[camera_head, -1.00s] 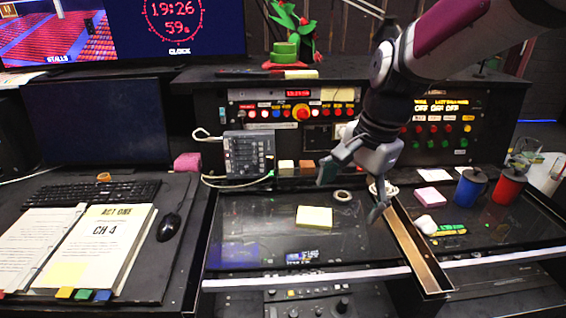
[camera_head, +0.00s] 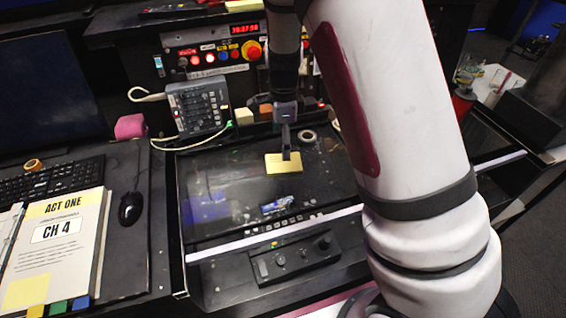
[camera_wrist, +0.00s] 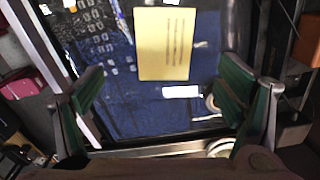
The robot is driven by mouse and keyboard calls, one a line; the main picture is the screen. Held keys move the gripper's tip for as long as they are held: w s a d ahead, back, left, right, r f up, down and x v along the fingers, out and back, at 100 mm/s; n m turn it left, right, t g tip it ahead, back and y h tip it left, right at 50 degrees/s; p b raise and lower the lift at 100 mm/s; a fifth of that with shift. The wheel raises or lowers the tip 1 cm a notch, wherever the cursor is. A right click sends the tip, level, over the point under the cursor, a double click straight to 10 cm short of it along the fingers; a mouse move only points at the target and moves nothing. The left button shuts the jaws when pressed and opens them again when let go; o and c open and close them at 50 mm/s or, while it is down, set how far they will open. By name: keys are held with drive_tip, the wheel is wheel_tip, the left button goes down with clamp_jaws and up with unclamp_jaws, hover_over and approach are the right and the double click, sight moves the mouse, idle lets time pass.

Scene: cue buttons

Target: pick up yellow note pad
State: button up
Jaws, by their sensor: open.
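The yellow note pad (camera_head: 283,164) lies flat on the dark glossy panel, right of its middle in the head view. In the wrist view the note pad (camera_wrist: 165,44) is at the top centre, with faint lines of writing on it. My gripper (camera_head: 286,152) points down over the pad in the head view and hides part of it. In the wrist view my gripper (camera_wrist: 160,95) is open, with one green-padded finger on each side and nothing between the tips. The pad lies beyond the fingertips there. The height gap is hard to tell.
A tape roll (camera_head: 308,136) lies just right of the pad. A grey mixer box (camera_head: 197,108) with cables stands behind the panel (camera_head: 225,170). A black mouse (camera_head: 131,208) and the ACT ONE binder (camera_head: 68,235) are at left. The panel left of the pad is mostly clear.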

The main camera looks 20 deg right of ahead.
sight(284, 164)
drive_tip(key=f, duration=0.8)
drive_tip(key=shift+w+p, duration=0.25)
drive_tip(key=shift+p, duration=0.15)
drive_tip(key=c, duration=1.3)
